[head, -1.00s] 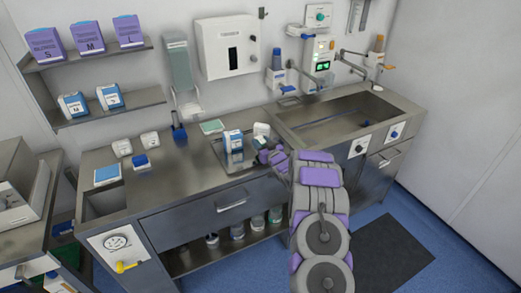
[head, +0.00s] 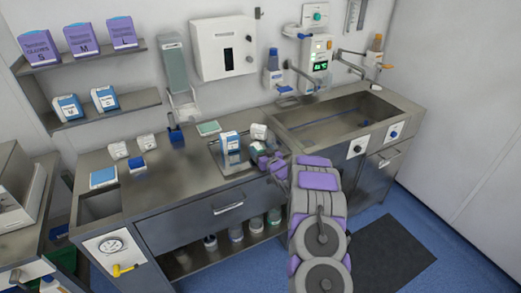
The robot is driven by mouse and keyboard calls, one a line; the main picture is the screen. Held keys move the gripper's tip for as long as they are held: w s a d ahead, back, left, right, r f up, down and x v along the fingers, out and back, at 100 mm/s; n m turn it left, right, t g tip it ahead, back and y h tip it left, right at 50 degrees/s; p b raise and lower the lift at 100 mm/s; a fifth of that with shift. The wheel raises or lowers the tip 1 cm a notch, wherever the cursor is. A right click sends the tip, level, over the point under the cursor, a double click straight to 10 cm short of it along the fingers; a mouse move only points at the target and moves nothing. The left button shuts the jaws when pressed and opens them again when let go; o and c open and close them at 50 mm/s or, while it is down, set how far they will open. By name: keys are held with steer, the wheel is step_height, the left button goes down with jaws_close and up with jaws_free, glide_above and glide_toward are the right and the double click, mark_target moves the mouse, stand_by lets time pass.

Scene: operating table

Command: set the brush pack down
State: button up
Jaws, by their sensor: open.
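My gripper (head: 266,161), purple and grey, is at the front right of a metal tray (head: 236,171) on the counter. It is open; its fingertips are small and partly hidden by my own arm. A blue and white pack (head: 230,144) stands upright on the tray, left of the gripper and apart from it. A white pack (head: 259,131) sits at the tray's back right, just behind the gripper. I cannot tell from the labels which of these is the brush pack. A small pale greenish thing (head: 257,148) shows right by the fingers, too small to make out.
A sink basin (head: 335,124) is to the right. A pale green pad (head: 208,128) lies behind the tray. The counter's middle is mostly clear.

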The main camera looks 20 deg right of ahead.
mark_target(261, 152)
steer(key=shift+s+a, duration=0.15)
steer(key=shift+s, duration=0.25)
steer(key=s, duration=0.2)
steer(key=s+p, duration=0.1)
steer(key=shift+s+a+r, duration=0.4)
steer(key=s+d+p, duration=0.1)
steer(key=s, duration=0.6)
steer(key=s+a+r+g+h, duration=0.2)
steer(key=s+a+r+g, duration=0.7)
steer(key=s+a+r, duration=0.15)
steer(key=s+a+r+g, duration=0.3)
steer(key=s+a, duration=0.2)
steer(key=s, duration=0.8)
steer(key=s+a+r+g+y, duration=0.1)
steer(key=s+a+r+g, duration=0.1)
steer(key=s, duration=1.2)
steer(key=s+a+r+g, duration=0.3)
steer(key=s+a+g, duration=0.2)
steer(key=s, duration=0.8)
steer(key=a, duration=0.2)
steer(key=shift+s+a+r, duration=0.2)
steer(key=shift+a+r, duration=0.1)
steer(key=shift+a, duration=0.05)
steer(key=shift+c, duration=0.4)
